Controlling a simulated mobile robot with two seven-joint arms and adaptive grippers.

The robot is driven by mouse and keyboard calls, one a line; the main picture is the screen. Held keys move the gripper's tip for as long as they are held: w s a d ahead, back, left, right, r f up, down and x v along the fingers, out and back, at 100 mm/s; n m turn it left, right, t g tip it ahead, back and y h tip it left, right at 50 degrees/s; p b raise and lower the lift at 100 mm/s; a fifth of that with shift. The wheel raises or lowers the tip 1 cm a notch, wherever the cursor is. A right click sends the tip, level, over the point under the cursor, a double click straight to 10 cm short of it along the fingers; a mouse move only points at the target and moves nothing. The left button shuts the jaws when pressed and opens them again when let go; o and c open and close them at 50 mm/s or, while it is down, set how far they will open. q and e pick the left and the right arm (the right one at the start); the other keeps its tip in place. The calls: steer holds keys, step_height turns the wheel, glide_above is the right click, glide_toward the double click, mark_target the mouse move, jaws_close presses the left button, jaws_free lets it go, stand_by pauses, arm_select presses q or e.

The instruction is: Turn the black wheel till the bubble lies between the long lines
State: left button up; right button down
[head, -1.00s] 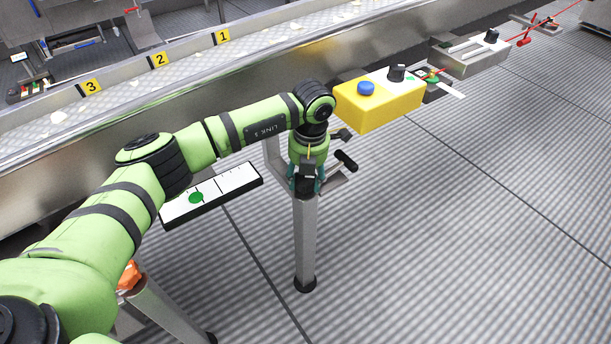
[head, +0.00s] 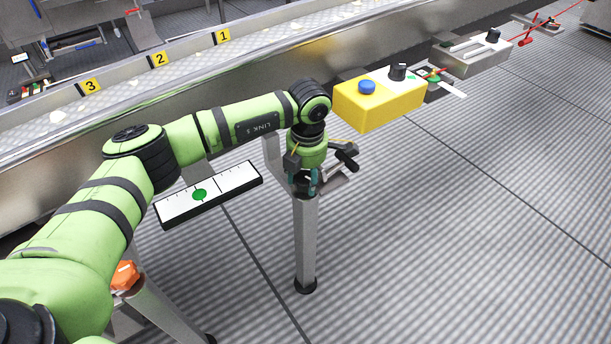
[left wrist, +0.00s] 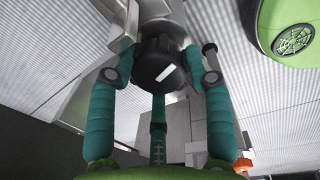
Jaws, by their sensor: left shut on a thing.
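The black wheel (left wrist: 160,62) has a white mark on its face and shows in the left wrist view between teal fingers. My left gripper (head: 306,184) is shut on it, at the top of a grey post; in the head view the gripper mostly hides the wheel. The fingers also show in the left wrist view (left wrist: 163,82). The white level strip (head: 238,180) has a black frame and dark scale lines. Its green bubble (head: 199,194) lies left of the strip's middle, at the left long line, with the other long line to its right. My right gripper is not in view.
A yellow box (head: 375,107) with a blue button (head: 367,87) and black knob (head: 398,71) stands right of my arm. A metal conveyor (head: 290,65) runs behind. An orange knob (head: 124,275) is at lower left. The floor at right is clear.

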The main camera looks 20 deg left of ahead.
arm_select(q)
steer(key=shift+s+a+f, duration=0.15)
steer(key=shift+s+f, duration=0.15)
steer(key=o, duration=1.1)
steer(key=shift+r, duration=0.15)
steer(key=shift+w, duration=0.15)
steer(key=shift+r, duration=0.1)
steer(key=shift+d, duration=0.2)
